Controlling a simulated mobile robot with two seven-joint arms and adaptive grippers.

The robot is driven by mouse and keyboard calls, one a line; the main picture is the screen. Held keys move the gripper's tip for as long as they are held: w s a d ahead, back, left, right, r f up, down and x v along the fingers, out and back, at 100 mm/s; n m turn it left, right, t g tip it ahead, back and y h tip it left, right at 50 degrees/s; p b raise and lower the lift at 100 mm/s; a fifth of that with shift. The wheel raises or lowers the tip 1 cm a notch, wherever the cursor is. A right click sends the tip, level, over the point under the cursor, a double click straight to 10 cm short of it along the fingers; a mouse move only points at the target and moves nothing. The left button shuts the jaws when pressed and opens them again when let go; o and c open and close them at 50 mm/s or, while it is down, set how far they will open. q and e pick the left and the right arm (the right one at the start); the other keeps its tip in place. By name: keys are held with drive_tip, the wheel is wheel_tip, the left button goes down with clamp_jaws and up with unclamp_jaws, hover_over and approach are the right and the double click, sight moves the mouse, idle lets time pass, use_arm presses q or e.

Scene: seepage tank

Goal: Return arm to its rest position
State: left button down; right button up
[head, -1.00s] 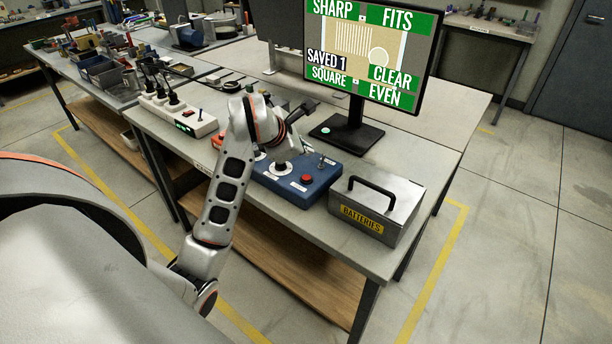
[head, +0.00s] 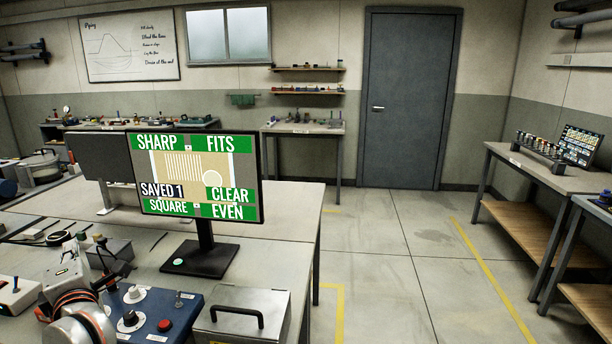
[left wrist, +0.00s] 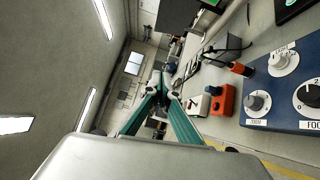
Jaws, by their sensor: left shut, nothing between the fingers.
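My left arm enters the head view at the lower left, and most of it is cut off by the frame edge. My left gripper (head: 104,254) is dark and small there, beside the left end of the blue control box (head: 180,305). In the left wrist view its teal fingers (left wrist: 160,92) converge and are shut with nothing between them. The blue control box, with its knobs, also shows in that view (left wrist: 285,95), to the right of and apart from the fingers. My right gripper is in neither view.
The monitor (head: 198,178) stands behind the control box, showing green labels and "SAVED 1". A metal case (head: 265,304) with a black handle sits at the bench's right end. Open floor lies further right, before a grey door (head: 408,100). An orange-red block (left wrist: 223,99) lies near the fingers.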

use_arm(q)
drive_tip(key=s+d+r+m+t+h, duration=0.2)
drive_tip(key=d+r+m+t+h, duration=0.3)
drive_tip(key=d+m, duration=0.3)
drive_tip(key=s+d+r+m+t+h, duration=0.2)
drive_tip(key=d+r+m+t+h, duration=0.15)
drive_tip(key=d+m+t, duration=0.45)
drive_tip(key=d+f+m+g+h, duration=0.35)
drive_tip(key=d+m+h, duration=0.45)
drive_tip(key=m, duration=0.3)
drive_tip(key=s+d+f+m+g+h, duration=0.1)
drive_tip(key=s+d+f+m+g, duration=0.2)
drive_tip(key=f, duration=0.7)
drive_tip(key=d+f+m+g+h, duration=0.1)
drive_tip(key=d+f+m+g, duration=0.35)
drive_tip(key=f, duration=0.45)
drive_tip(key=s+a+f+g+y, duration=0.8)
drive_tip(key=s+a+f+y, duration=0.3)
drive_tip(key=s+a+f, duration=0.5)
drive_tip(key=w+d+f+n+t+h, duration=0.2)
drive_tip(key=d+f+h, duration=0.5)
drive_tip(key=d+f, duration=0.7)
drive_tip(key=shift+w+d+t+h, duration=0.35)
drive_tip(key=shift+d+t, duration=0.1)
drive_tip(key=shift+t, duration=0.25)
